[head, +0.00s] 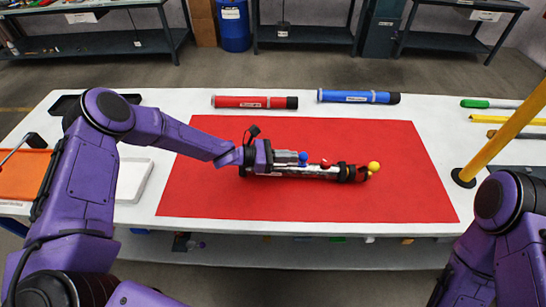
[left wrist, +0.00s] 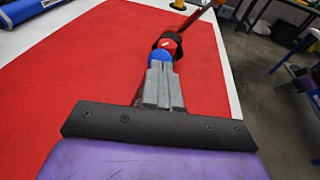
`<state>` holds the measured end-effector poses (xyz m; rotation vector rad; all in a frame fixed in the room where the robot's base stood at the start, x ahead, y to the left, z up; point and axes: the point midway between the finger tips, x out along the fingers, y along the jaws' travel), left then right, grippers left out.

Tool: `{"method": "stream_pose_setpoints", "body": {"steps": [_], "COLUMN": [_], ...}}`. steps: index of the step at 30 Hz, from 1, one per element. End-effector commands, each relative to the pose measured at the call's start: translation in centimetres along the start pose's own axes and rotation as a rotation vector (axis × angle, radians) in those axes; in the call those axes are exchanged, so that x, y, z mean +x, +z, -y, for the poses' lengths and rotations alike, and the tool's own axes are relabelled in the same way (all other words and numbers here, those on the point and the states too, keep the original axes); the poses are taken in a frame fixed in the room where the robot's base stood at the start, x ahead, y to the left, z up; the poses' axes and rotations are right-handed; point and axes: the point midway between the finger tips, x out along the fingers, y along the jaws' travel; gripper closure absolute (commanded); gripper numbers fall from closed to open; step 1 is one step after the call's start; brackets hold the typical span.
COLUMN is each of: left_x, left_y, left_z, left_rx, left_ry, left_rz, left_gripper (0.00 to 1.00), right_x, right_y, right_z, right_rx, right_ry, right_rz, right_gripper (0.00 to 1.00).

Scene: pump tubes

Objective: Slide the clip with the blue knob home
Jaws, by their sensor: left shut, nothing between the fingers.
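A silver pump tube (head: 308,171) with black end parts lies on the red mat, running left to right. The clip's blue knob (head: 303,158) stands on top of it, with a red knob (head: 326,163) to its right and a yellow knob (head: 374,167) at the right end. My left gripper (head: 296,157) is shut and empty, its fingertips just left of the blue knob. In the left wrist view the blue knob (left wrist: 160,57) sits right beyond the fingertips (left wrist: 160,68); whether they touch I cannot tell. The clip's body is hidden by the fingers. My right gripper is out of view.
The red mat (head: 300,135) is clear around the tube. A red tube (head: 255,102) and a blue tube (head: 358,97) lie behind it on the white table. A yellow pole (head: 505,135) stands at the right. A white tray (head: 133,180) lies at the left.

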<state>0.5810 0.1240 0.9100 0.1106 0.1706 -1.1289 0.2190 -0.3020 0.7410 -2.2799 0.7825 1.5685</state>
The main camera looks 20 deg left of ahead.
Motion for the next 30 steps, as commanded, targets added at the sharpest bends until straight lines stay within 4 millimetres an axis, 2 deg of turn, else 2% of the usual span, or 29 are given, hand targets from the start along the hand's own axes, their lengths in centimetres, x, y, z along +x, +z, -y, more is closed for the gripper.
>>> {"method": "stream_pose_setpoints", "body": {"steps": [5,8,12,15,21,25,30], "left_x": [-0.2,-1.1,-3.5,-5.9,-10.5,-12.3,-13.1], "left_y": [0.0,0.1,0.3,-0.1,0.1,0.2,0.2], "left_z": [0.0,-0.2,-0.5,-0.5,-0.5,-0.5,-0.4], "left_rx": [0.0,-0.001,0.003,0.004,0.004,0.005,0.003], "left_ry": [0.0,-0.002,-0.01,-0.01,-0.01,-0.011,-0.013], "left_rz": [0.0,0.001,0.003,0.005,0.003,0.003,0.001], "left_gripper": [1.0,1.0,1.0,1.0,1.0,1.0,1.0], "right_x": [-0.1,-0.1,-0.3,0.9,1.7,1.8,1.8], "right_y": [0.0,-0.1,-0.1,0.4,0.7,0.7,0.8], "right_z": [0.0,0.0,0.0,0.1,0.1,0.2,0.2], "right_rx": [0.0,0.0,0.0,0.0,0.0,0.0,0.0], "right_ry": [0.0,0.0,0.0,0.0,0.0,0.0,0.0], "right_rz": [0.0,0.0,0.0,0.0,0.0,0.0,0.0], "right_gripper": [1.0,1.0,1.0,1.0,1.0,1.0,1.0]}}
